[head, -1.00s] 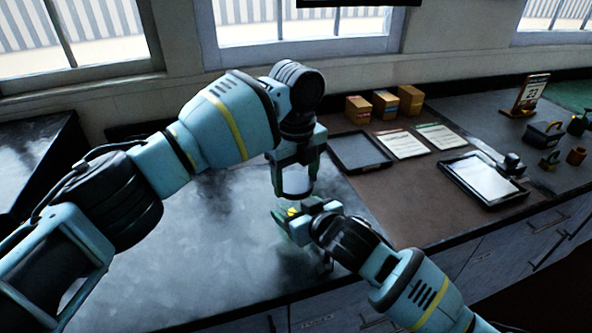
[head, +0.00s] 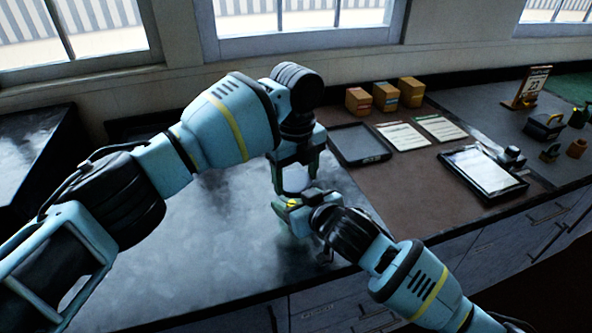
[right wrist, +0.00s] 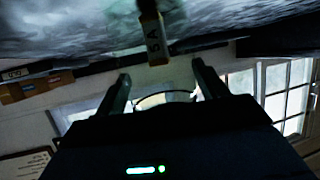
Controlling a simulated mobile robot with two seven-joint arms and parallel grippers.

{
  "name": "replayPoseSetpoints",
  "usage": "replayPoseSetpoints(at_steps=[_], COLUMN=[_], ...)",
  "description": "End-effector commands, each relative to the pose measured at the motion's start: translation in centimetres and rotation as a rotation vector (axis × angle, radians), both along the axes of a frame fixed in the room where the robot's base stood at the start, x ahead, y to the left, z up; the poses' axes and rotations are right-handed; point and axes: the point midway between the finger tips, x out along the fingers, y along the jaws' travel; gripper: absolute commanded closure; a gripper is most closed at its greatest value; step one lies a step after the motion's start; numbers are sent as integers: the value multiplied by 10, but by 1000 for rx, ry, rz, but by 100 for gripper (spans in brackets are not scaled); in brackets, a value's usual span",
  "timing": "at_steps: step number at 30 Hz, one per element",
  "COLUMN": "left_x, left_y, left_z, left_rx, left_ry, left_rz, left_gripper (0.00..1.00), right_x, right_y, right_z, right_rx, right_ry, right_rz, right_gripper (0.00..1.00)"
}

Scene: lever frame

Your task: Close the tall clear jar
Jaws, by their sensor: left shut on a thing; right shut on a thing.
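My left gripper (head: 295,186) points down over the dark worktop, shut on a pale whitish piece (head: 296,178); its shape suggests a lid, but I cannot be sure. My right gripper (head: 288,205) is directly below it, coming in from the lower right, shut on a clear thing that is mostly hidden and looks like the jar. A clear curved rim (right wrist: 165,98) shows between its fingers (right wrist: 163,88) in the right wrist view. Whether piece and jar touch is hidden.
The worktop (head: 215,250) left of the grippers is bare. To the right lie a black tray (head: 358,144), papers (head: 402,136) and a tablet (head: 483,170). Small boxes (head: 385,96) stand behind them, below the windows.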

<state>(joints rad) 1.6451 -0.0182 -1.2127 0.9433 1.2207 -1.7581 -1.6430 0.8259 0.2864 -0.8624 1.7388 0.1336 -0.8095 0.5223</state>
Motion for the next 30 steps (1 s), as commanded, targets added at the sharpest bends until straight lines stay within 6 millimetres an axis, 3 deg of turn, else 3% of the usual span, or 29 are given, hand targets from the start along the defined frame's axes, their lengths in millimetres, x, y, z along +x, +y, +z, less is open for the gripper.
replayPoseSetpoints(at_steps=[30], left_x=[0], left_y=[0], left_z=[-9], left_rx=[-1], left_ry=[-1], left_rz=[0], left_gripper=[55], right_x=[0], right_y=[0], right_z=[0], right_rx=[0], right_ry=[0], right_rz=[0], right_gripper=[69])
